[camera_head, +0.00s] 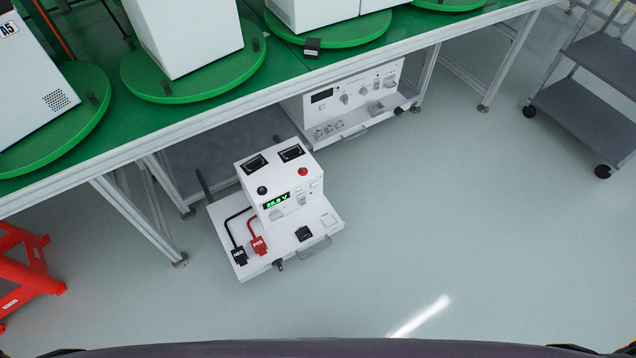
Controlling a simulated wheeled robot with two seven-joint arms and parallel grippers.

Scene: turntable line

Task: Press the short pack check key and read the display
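A white test unit (288,185) stands on a white pull-out tray (318,215) below the green line. Its small display (277,201) is lit with green digits that look like 26.8 V, though they are small. Black and red terminals sit on the unit. A black NEG plug (239,256) and a red POS plug (258,246) with leads lie at the tray's front left. A small black block (303,233) and a white square plate (328,219) are also on the tray. I cannot tell which control is the short pack check key. Neither gripper is in view.
A second white instrument panel (355,98) sits under the line, further right. Green turntables (195,75) carry white cabinets above. A red stand (28,265) is at the left and a grey cart (590,95) at the right. The floor before the tray is clear.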

